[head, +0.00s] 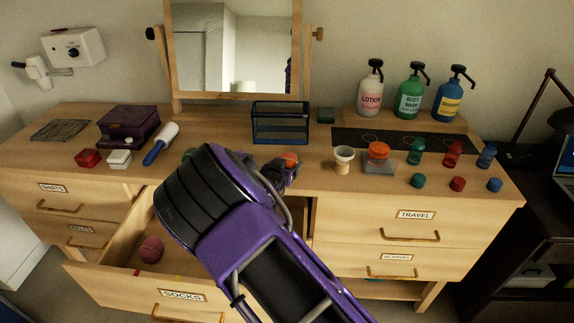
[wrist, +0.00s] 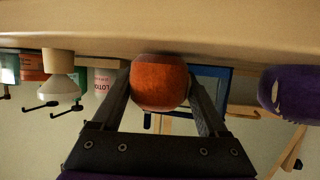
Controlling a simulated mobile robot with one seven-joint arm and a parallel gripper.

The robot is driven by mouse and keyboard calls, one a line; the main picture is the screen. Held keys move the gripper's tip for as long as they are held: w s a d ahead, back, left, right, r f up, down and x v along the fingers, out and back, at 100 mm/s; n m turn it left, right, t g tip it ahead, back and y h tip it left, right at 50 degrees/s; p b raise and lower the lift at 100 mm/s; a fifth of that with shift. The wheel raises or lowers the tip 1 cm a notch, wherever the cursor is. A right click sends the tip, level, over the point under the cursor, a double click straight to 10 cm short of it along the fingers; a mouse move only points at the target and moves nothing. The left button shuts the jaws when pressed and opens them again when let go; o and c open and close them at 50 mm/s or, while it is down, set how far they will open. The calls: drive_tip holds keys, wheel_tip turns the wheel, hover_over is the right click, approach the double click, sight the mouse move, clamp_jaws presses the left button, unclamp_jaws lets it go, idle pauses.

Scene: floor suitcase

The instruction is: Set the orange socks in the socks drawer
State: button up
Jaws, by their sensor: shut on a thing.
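The orange socks (wrist: 160,82), a rounded bundle, sit between both fingers of my gripper (wrist: 160,100) in the wrist view. In the head view a bit of the orange socks (head: 290,158) shows beside my gripper (head: 280,170), at the front part of the dresser top. My gripper is shut on them. I cannot tell whether they touch the wood. The socks drawer (head: 182,296), labelled SOCKS, is pulled out at the lower left. A dark pink bundle (head: 151,249) lies inside it. My arm hides the drawer's right part.
A purple rounded thing (wrist: 287,93) is near in the wrist view. The open drawer's visible left part has bare floor.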

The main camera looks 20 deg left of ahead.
drive_tip(key=shift+f, duration=0.1)
drive_tip(key=shift+f, duration=0.15)
drive_tip(key=o, duration=1.2)
drive_tip(key=shift+o, duration=0.2)
